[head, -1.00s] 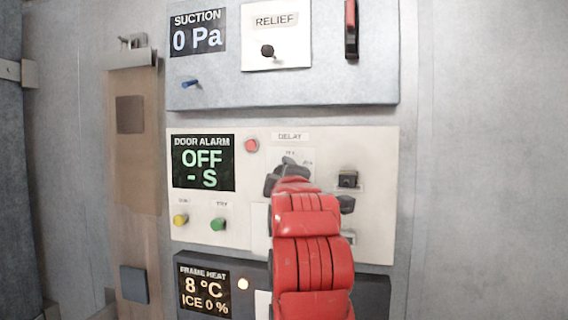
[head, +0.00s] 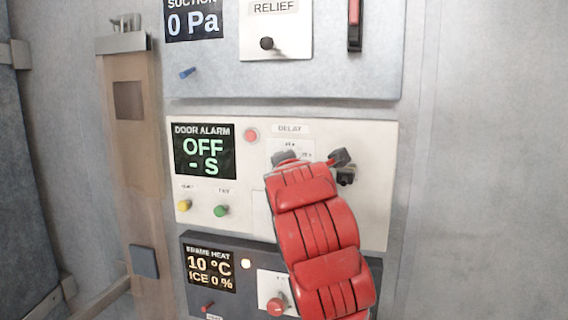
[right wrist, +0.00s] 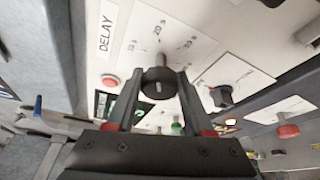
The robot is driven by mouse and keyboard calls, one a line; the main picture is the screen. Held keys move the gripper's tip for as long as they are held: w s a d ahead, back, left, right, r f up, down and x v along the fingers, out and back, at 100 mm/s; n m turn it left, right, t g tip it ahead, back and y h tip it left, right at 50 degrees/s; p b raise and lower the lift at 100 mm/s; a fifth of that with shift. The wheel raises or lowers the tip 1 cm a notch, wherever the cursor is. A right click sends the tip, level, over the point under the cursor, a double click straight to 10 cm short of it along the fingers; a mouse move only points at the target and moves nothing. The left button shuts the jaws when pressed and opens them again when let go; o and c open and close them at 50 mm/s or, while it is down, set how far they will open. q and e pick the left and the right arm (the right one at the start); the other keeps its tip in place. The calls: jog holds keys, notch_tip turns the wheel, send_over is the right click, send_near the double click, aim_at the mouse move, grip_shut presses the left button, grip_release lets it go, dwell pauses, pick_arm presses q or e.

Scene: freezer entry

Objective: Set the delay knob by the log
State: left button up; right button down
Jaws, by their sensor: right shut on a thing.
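The delay knob (right wrist: 158,84) is a dark round knob on the white door alarm panel (head: 375,215). In the right wrist view it sits between the fingertips of my right gripper (right wrist: 159,84), which is shut on it. A small light mark shows on the knob, but which scale number it points to is unclear. The DELAY label (right wrist: 107,35) and printed scale marks (right wrist: 158,30) are beside it. In the head view my red right wrist hides the knob. The door alarm display (head: 205,152) reads OFF and "- S". No log is recognisable. My left gripper is out of view.
A red button (head: 251,135), yellow button (head: 184,206) and green button (head: 221,210) are on the same panel. A black switch (head: 346,176) is close to my right gripper. Above is the suction panel (head: 330,80); below, the frame heat display (head: 210,267) reads 10 °C.

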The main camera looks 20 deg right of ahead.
dwell(0.4)
jog(key=shift+c, duration=1.4)
grip_release()
jog(key=shift+s, duration=0.1)
